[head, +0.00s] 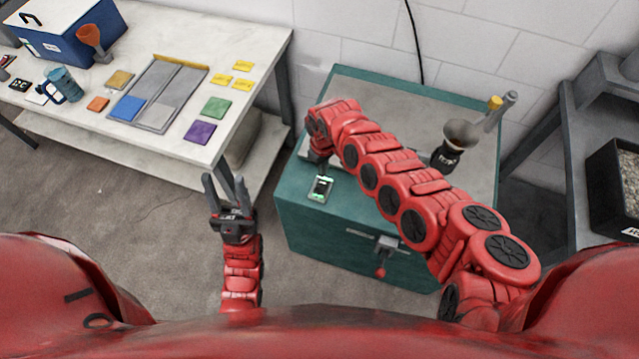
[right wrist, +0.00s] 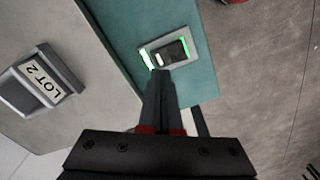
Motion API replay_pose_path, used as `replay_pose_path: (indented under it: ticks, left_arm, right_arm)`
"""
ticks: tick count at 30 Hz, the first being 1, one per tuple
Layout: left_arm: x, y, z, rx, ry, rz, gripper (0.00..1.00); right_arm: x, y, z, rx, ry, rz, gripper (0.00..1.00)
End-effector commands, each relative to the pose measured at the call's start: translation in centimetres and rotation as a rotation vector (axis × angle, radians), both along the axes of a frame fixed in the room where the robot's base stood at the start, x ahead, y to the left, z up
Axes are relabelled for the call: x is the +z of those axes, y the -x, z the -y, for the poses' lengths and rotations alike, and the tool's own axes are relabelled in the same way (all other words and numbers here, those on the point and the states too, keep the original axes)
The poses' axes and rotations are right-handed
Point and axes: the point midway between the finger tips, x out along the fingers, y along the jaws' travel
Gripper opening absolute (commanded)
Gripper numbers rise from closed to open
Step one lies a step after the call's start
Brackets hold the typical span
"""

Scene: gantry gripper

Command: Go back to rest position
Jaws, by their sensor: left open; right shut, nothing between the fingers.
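My left gripper (head: 226,190) points up the picture in the head view, its two fingers spread with nothing between them. It is over the floor, left of the teal cabinet (head: 300,235). My right arm reaches across the cabinet top in the head view. My right gripper (right wrist: 160,75) is shut and empty in the right wrist view. Its fingertips are at the lower edge of a small panel with a dark switch and green lights (right wrist: 172,50); I cannot tell whether they touch. This lit panel also shows on the cabinet in the head view (head: 321,188).
A white table (head: 60,120) at left holds a grey tray, coloured tiles and a blue box. A dark funnel-topped device (head: 447,158) stands on the cabinet. A grey LOT 2 label holder (right wrist: 42,82) is near my right gripper.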

Motion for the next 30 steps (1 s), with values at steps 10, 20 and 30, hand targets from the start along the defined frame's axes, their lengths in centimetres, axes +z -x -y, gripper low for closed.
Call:
replay_pose_path:
  ticks: [10,20,30]
  left_arm:
    - [1.8,0.0,0.0,0.0,0.0,0.0,0.5]
    - [1.8,0.0,0.0,0.0,0.0,0.0,0.5]
    - [0.3,0.0,0.0,0.0,0.0,0.0,0.5]
  right_arm:
    - [1.8,0.0,0.0,0.0,0.0,0.0,0.0]
    - [1.8,0.0,0.0,0.0,0.0,0.0,0.0]
    - [-1.0,-5.8,-3.7,-0.146,-0.226,0.263,0.0]
